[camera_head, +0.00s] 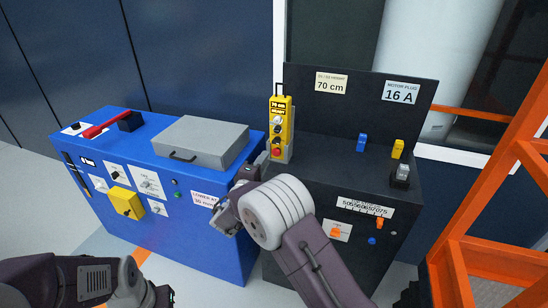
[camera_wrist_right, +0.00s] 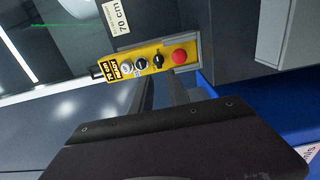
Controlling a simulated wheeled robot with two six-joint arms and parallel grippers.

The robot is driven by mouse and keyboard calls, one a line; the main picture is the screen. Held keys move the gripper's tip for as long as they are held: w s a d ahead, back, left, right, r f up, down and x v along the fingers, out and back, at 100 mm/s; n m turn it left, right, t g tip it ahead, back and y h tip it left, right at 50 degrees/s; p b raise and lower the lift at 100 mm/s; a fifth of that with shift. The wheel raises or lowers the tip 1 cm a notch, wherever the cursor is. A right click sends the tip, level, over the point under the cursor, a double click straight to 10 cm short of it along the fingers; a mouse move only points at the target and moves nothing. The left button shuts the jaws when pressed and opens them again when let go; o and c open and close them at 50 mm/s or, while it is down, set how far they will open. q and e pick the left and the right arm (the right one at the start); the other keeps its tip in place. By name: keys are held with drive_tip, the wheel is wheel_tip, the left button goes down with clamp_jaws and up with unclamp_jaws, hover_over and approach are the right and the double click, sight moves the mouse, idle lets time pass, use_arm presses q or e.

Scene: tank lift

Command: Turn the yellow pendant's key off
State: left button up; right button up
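The yellow pendant (camera_head: 288,114) stands upright in a grey holder at the left edge of the black cabinet. It has a label, a silver knob, dark knobs and a red button. In the right wrist view the pendant (camera_wrist_right: 150,53) lies sideways, with its silver knob (camera_wrist_right: 126,68) near the label end; I cannot tell which knob carries the key or how it is set. My right gripper (camera_head: 246,176) is below and left of the pendant. Its two fingers (camera_wrist_right: 161,82) are apart and nothing shows between them. My left gripper (camera_head: 162,295) is at the bottom left, partly hidden.
The blue cabinet (camera_head: 215,250) with a grey lidded box (camera_head: 205,140) and a red lever (camera_head: 105,125) stands left. The black cabinet (camera_head: 340,175) carries blue, yellow and grey plugs. An orange frame (camera_head: 500,190) stands at the right. Open floor lies in front of the blue cabinet.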

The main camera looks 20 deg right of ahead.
sight(275, 143)
drive_tip(key=p+x, duration=0.1)
drive_tip(key=x, duration=0.8)
drive_tip(key=shift+d+r, duration=0.15)
clamp_jaws()
